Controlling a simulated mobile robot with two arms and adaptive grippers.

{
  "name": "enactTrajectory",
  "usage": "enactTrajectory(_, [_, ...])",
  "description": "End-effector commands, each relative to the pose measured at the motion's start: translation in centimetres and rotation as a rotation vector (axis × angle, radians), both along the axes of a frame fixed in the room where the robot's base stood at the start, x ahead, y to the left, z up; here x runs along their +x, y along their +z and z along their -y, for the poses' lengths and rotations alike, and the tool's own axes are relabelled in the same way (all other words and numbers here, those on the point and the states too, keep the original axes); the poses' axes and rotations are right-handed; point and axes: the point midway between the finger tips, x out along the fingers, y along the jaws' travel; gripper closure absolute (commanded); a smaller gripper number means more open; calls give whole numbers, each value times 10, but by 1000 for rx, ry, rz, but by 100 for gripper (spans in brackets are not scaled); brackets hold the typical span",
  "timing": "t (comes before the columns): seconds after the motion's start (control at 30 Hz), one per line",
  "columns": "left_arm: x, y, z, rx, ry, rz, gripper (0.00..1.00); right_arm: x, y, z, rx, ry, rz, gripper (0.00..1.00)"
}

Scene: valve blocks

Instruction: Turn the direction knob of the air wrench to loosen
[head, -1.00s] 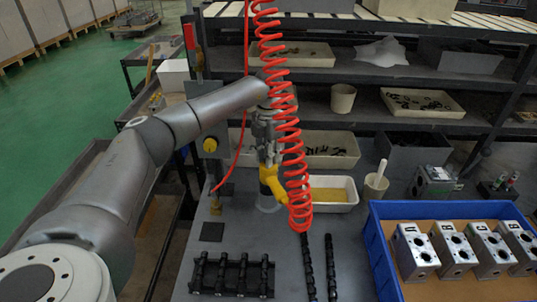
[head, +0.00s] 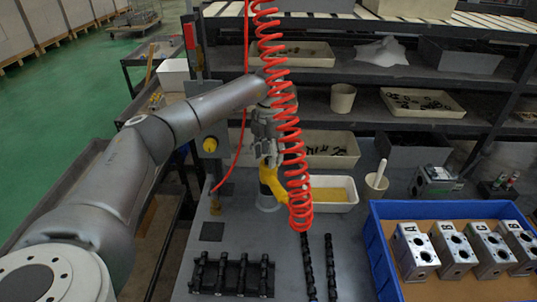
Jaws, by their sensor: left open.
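The yellow air wrench (head: 275,182) stands on the grey table behind the red coiled hose (head: 290,130), which hides part of it. Its lower part is dark and sits at a pale round base (head: 268,204). The direction knob cannot be made out. My left gripper (head: 266,160) is open, right at the top of the wrench, partly hidden by the hose. I cannot tell whether its fingers touch the wrench. My right gripper is not in view.
A blue crate (head: 377,246) with several lettered metal valve blocks stands at the right. A black rack of dark rods (head: 232,276) lies at the front. Shelves rise at the back.

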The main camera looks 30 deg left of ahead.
Motion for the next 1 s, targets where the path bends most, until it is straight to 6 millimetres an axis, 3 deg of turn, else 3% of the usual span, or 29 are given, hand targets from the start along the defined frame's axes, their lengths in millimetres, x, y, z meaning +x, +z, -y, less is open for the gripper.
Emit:
enactTrajectory(0.4, [1,83,0,-1,0,6,56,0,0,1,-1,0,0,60])
enactTrajectory(0.53, [1,102,0,-1,1,5,56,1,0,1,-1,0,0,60])
enactTrajectory(0.7, [1,114,0,-1,1,3,56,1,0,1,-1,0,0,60])
enactTrajectory(1.0, [1,115,0,0,0,2,56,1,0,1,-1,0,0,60])
